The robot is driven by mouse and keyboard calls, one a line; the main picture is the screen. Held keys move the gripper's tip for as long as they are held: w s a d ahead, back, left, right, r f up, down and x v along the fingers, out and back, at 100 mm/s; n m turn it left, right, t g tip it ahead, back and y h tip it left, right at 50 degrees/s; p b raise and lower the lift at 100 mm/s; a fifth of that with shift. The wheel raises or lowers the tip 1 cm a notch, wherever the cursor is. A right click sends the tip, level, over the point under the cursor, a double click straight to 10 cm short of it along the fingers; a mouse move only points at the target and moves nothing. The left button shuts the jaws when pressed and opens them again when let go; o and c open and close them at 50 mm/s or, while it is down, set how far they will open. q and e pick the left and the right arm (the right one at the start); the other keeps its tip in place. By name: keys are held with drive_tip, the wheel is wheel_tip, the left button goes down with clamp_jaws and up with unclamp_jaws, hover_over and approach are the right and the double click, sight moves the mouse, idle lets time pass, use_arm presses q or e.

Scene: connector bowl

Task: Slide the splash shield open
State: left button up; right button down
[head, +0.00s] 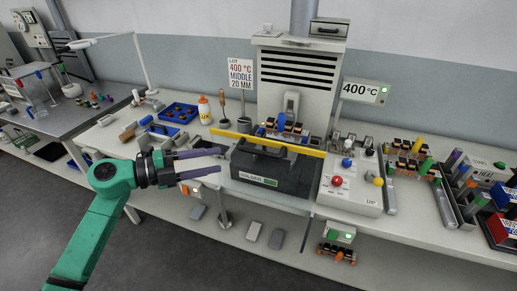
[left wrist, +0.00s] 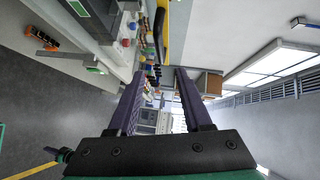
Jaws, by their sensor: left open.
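A long yellow bar (head: 265,142) runs across the front of the solder station, above a black box labelled SOLDER (head: 270,168). It looks like the top edge of the splash shield, but I cannot make out a clear panel. A dark handle shows beside the bar; in the left wrist view the handle (left wrist: 160,28) stands next to the yellow strip (left wrist: 178,35). My left gripper (head: 221,160) is open and empty, its purple fingers pointing right, just left of the black box. Its fingers also show apart in the left wrist view (left wrist: 160,88). My right gripper is out of view.
A white control box (head: 348,190) with a red button stands right of the black box. Behind are a louvred cabinet (head: 298,80) and a 400 °C sign (head: 362,92).

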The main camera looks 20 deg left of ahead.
sight(255, 151)
use_arm(q)
drive_tip(key=p+x, duration=0.2)
drive_tip(key=x, duration=0.4)
drive_tip(key=p+x, duration=0.2)
drive_tip(key=x, duration=0.4)
drive_tip(key=shift+w+d+r, duration=0.1)
drive_tip(key=shift+w+r, duration=0.1)
drive_tip(key=shift+w+d+f, duration=0.25)
drive_tip(key=shift+w+d, duration=0.1)
drive_tip(key=shift+d, duration=0.05)
clamp_jaws()
drive_tip(key=shift+a, duration=0.1)
